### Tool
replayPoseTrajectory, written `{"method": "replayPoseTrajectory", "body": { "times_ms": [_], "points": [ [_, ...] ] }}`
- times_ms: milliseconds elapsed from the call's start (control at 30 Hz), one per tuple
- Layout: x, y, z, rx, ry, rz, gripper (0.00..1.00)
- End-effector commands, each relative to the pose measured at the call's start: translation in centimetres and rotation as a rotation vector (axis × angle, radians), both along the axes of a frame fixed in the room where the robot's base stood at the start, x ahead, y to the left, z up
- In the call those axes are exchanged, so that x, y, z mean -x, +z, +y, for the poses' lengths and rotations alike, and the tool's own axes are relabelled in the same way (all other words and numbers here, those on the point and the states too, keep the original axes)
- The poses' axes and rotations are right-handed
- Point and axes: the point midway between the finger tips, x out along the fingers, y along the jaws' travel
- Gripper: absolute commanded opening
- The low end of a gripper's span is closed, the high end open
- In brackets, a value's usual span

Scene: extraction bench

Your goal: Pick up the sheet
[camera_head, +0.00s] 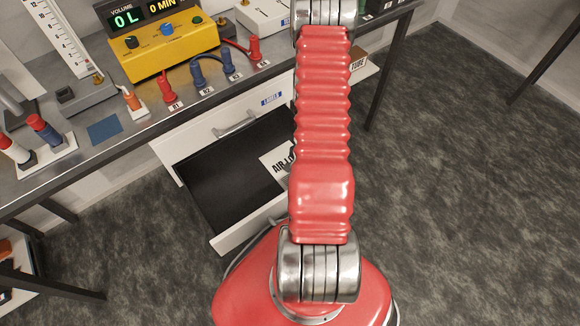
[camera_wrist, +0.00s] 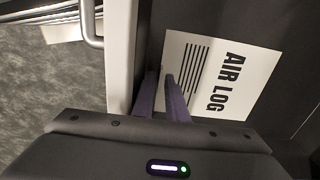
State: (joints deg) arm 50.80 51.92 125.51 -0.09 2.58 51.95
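The sheet (camera_wrist: 210,78) is white, with "AIR LOG" in black letters and several black lines. It is in the open drawer (camera_head: 222,190); in the head view part of the sheet (camera_head: 275,160) shows and my arm hides the rest. In the wrist view my gripper (camera_wrist: 161,80) has two purple fingers with a narrow gap between them. They are at the sheet's left edge, beside the drawer's wall. The right finger overlaps the sheet in the picture; I cannot tell whether it touches. My gripper is hidden in the head view.
The bench top holds a yellow meter (camera_head: 170,48), several coloured plugs and cables, and a blue pad (camera_head: 105,130). The dark floor (camera_head: 460,200) at right is clear.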

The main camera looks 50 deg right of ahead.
Motion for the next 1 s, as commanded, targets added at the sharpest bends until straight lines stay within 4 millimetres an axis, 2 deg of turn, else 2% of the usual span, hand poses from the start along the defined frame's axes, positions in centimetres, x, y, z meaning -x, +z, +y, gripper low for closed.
{"method": "replayPoseTrajectory", "body": {
  "times_ms": [67, 267, 767, 1000],
  "points": [
    [0.0, 0.0, 0.0, 0.0, 0.0, 0.0, 0.12],
    [0.0, 0.0, 0.0, 0.0, 0.0, 0.0, 0.0],
    [0.0, 0.1, 0.0, 0.0, 0.0, 0.0, 0.0],
    [-0.1, 1.2, -0.1, 0.002, 0.0, -0.002, 0.0]
  ]
}}
